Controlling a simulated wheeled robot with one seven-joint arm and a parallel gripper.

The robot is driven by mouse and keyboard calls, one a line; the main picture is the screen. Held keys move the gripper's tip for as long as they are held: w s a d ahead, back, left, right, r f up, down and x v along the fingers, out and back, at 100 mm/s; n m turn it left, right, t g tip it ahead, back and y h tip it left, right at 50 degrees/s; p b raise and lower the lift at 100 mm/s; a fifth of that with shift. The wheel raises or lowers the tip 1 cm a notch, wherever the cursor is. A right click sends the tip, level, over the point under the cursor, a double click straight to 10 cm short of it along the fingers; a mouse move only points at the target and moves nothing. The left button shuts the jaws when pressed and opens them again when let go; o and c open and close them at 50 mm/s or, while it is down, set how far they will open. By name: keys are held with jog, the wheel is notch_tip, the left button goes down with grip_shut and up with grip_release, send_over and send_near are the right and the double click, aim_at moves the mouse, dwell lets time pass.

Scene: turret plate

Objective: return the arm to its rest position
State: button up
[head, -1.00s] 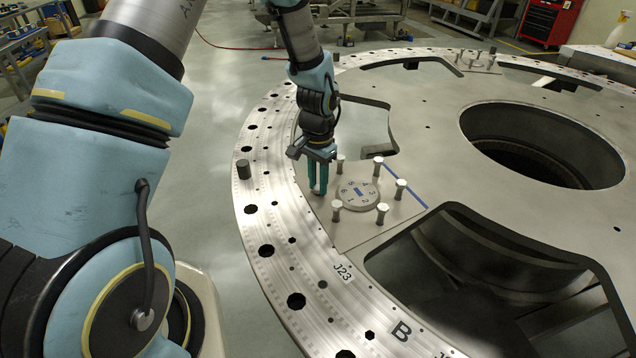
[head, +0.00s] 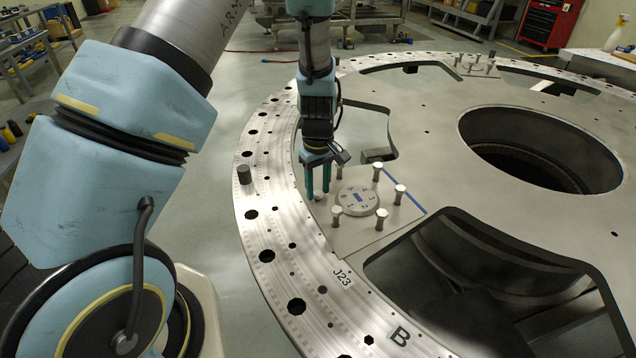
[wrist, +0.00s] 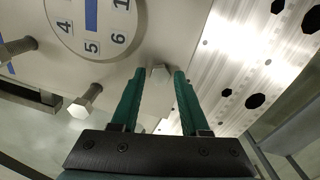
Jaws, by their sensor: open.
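My gripper (head: 318,194) is open, its two teal fingers pointing down at the left side of a pale square plate (head: 350,240) on the big metal ring. A hex-headed pin (wrist: 160,73) shows between the fingertips in the wrist view, with a gap on each side. Nothing is held. A round numbered disc (head: 358,199) with a blue mark lies in the middle of the plate. Other pins stand around it, including one at the right (head: 400,193) and one in front (head: 336,215). My arm reaches in from above.
Large openings cut the turret plate, including a round one (head: 540,150). Open floor (head: 205,215) lies left of the ring. A red tool cabinet (head: 548,22) stands far back.

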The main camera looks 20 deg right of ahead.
jog(key=n, duration=0.1)
jog(key=r+n+p, duration=0.1)
jog(key=n, duration=0.1)
jog(key=shift+n, duration=0.3)
jog(key=n+p, duration=0.1)
jog(key=n, duration=0.2)
jog(key=shift+f, duration=0.2)
jog(key=n, duration=0.4)
jog(key=shift+s+f+b, duration=0.1)
jog(key=shift+f+b, duration=0.15)
jog(key=shift+b, duration=0.1)
jog(key=n, duration=0.6)
jog(key=shift+n, duration=0.3)
jog(key=n, duration=0.3)
grip_shut()
jog(key=m, duration=0.3)
jog(key=shift+f+b, duration=0.1)
jog(key=shift+b, duration=0.25)
jog(key=m+b, duration=0.1)
jog(key=m, duration=0.4)
jog(key=shift+f+m, duration=0.1)
jog(key=shift+m, duration=0.2)
jog(key=m+b, duration=0.1)
jog(key=m, duration=0.5)
jog(key=shift+f+m, duration=0.15)
jog(key=shift+m, duration=0.25)
jog(key=m+b, duration=0.1)
jog(key=m, duration=0.9)
jog(key=shift+b, duration=0.4)
jog(key=m, duration=0.3)
